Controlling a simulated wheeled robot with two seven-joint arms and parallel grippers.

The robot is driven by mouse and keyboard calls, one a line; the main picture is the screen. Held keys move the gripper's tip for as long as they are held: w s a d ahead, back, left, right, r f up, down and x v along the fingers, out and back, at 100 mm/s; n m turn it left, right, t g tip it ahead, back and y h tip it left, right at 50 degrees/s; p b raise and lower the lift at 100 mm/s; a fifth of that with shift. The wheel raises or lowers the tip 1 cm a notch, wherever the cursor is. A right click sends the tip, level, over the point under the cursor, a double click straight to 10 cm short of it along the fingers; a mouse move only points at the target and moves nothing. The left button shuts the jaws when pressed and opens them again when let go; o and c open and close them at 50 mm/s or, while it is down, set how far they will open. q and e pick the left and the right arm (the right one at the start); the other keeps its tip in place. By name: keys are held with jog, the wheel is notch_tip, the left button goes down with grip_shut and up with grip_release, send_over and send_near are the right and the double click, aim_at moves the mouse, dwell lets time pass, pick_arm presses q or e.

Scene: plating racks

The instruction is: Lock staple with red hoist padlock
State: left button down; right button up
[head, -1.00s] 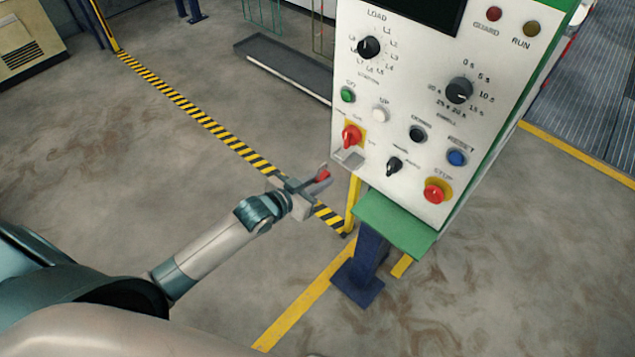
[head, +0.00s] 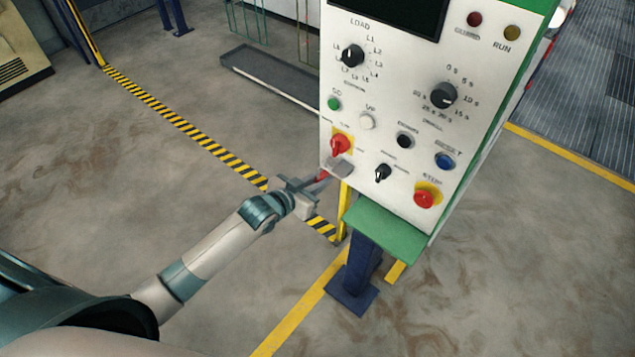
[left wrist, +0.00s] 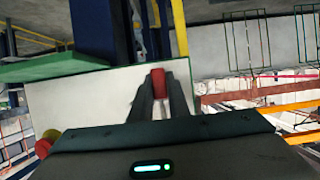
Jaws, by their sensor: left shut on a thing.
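The red padlock (left wrist: 158,84) is between my left gripper's fingers in the left wrist view, with the pale panel side behind it. In the head view my left gripper (head: 312,186) is shut on the padlock (head: 322,175), just at the lower left edge of the control panel. The red hoist switch on its yellow plate (head: 340,146) sits just above. A small grey bracket (head: 341,168), perhaps the staple, sticks out below that switch, close to the gripper's tip. Whether the padlock touches it I cannot tell. My right gripper is not in view.
The white control panel (head: 385,120) carries several knobs and buttons, including a red stop button (head: 424,199) at lower right. A green ledge (head: 385,228) and blue post (head: 355,280) stand below it.

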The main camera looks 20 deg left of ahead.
pick_arm(q)
jog(key=shift+w+d, duration=0.25)
jog(key=shift+w, duration=0.4)
jog(key=shift+w+d, duration=0.25)
jog(key=shift+w, duration=0.4)
jog(key=shift+f+b, duration=0.95)
jog(key=shift+f, duration=0.35)
jog(key=shift+s+d+r+p, duration=0.1)
jog(key=shift+s+d+p, duration=0.05)
jog(key=shift+d+p, duration=0.15)
jog(key=shift+s+d+p, duration=0.25)
jog(key=shift+d+p, duration=0.1)
jog(key=shift+d, duration=0.4)
jog(key=shift+s+d+p, duration=0.25)
jog(key=shift+d+p, duration=0.05)
jog(key=shift+d, duration=0.45)
jog(key=c, duration=2.3)
grip_release()
grip_shut()
